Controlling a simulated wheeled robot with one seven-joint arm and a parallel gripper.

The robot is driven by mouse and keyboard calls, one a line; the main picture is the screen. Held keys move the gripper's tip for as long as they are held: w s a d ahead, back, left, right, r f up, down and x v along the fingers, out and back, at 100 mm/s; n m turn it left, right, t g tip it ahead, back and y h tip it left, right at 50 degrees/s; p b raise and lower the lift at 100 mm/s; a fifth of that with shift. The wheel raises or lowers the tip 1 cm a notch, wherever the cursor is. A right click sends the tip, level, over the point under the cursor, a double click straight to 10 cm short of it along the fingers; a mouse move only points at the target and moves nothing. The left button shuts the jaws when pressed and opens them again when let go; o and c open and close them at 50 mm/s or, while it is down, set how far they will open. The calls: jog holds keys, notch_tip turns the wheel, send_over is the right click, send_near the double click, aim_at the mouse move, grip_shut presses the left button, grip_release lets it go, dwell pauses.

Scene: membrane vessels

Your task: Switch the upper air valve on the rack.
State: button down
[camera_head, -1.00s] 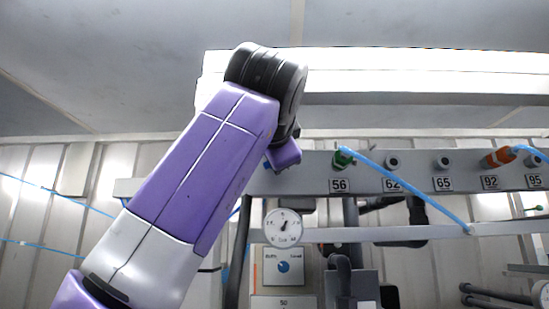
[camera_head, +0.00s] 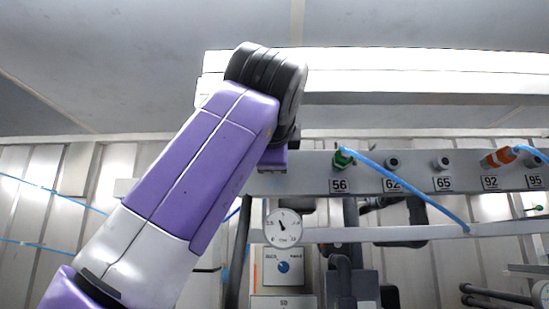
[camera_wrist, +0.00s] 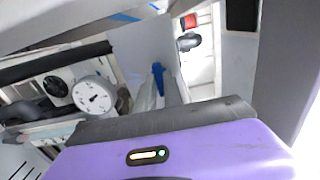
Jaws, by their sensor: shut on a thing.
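In the wrist view a slim blue lever (camera_wrist: 158,76), which looks like the air valve's handle, stands in front of a pale panel. My gripper (camera_wrist: 160,92) shows as pale fingers beyond my purple wrist housing. The fingers are close around the blue lever and shut on it. The valve body is hidden behind the fingers and housing. In the head view my purple arm reaches up to the rack's left part and hides the gripper and the lever.
The grey rack bar (camera_head: 310,180) carries numbered ports, with a green fitting (camera_head: 343,159) and an orange fitting (camera_head: 497,158) on blue hoses. A round white gauge (camera_head: 283,228) hangs below, above a panel with a blue knob (camera_head: 284,267). A gauge (camera_wrist: 94,96) also shows in the wrist view.

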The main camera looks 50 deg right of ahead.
jog(key=c, duration=1.5)
grip_release()
jog(key=shift+o, duration=0.2)
jog(key=b+v, duration=0.2)
jog(key=v, duration=0.5)
jog(key=shift+s+a+b, duration=0.3)
jog(key=shift+b, duration=0.1)
